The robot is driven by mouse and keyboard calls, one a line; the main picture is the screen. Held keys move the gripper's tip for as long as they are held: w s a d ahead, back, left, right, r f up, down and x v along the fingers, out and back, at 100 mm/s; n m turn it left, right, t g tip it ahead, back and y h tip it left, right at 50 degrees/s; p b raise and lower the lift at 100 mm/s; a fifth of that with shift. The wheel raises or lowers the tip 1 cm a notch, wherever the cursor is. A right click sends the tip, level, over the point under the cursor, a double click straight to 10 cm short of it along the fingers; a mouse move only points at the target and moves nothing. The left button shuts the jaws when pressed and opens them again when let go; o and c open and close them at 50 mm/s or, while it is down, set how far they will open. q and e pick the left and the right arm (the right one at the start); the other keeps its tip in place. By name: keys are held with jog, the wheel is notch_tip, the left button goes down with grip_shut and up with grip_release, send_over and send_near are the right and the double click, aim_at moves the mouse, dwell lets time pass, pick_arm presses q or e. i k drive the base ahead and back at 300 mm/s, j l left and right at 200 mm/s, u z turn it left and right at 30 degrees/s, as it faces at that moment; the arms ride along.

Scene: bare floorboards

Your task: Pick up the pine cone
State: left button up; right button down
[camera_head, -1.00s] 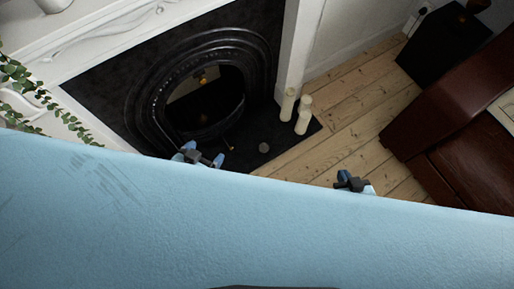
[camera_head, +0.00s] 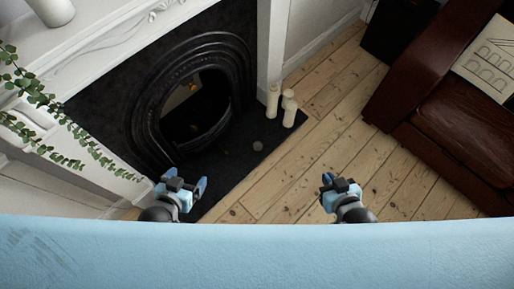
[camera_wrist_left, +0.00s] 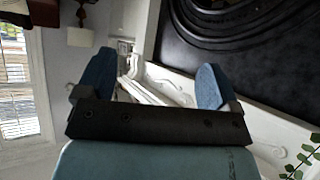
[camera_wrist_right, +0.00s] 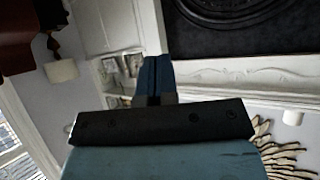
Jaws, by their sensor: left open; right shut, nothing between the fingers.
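A small round greyish thing (camera_head: 258,146) lies on the dark hearth in the head view. It may be the pine cone, but it is too small to be sure. Another tiny brownish thing (camera_head: 226,152) lies to its left, too small to identify. My left gripper (camera_head: 188,183) is left of and lower in the picture than both, apart from them; its fingers stand wide open and empty in the left wrist view (camera_wrist_left: 154,76). My right gripper (camera_head: 327,179) appears over the floorboards to the right. Its fingers are together and empty in the right wrist view (camera_wrist_right: 156,76).
A black arched fireplace (camera_head: 150,100) stands behind the hearth. Cream candles (camera_head: 289,110) stand at the hearth's right edge. A brown leather sofa (camera_head: 455,130) is at the right. A trailing plant (camera_head: 45,105) hangs at the left. Bare floorboards (camera_head: 290,185) lie between hearth and sofa.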

aim_at(258, 146)
jog(key=u, duration=1.2)
jog(key=l+u, duration=0.25)
jog(key=u, duration=0.2)
jog(key=l+u, duration=0.25)
jog(key=u, duration=0.2)
jog(key=k+l+u, duration=0.1)
jog(key=l+u, duration=0.15)
jog(key=u, duration=0.2)
jog(key=k+l+u, duration=0.25)
jog(key=l+u, duration=0.15)
jog(key=k+l+u, duration=0.65)
jog(key=k+l, duration=0.4)
jog(key=l, duration=0.5)
jog(key=k+l, duration=0.15)
jog(key=l, duration=0.2)
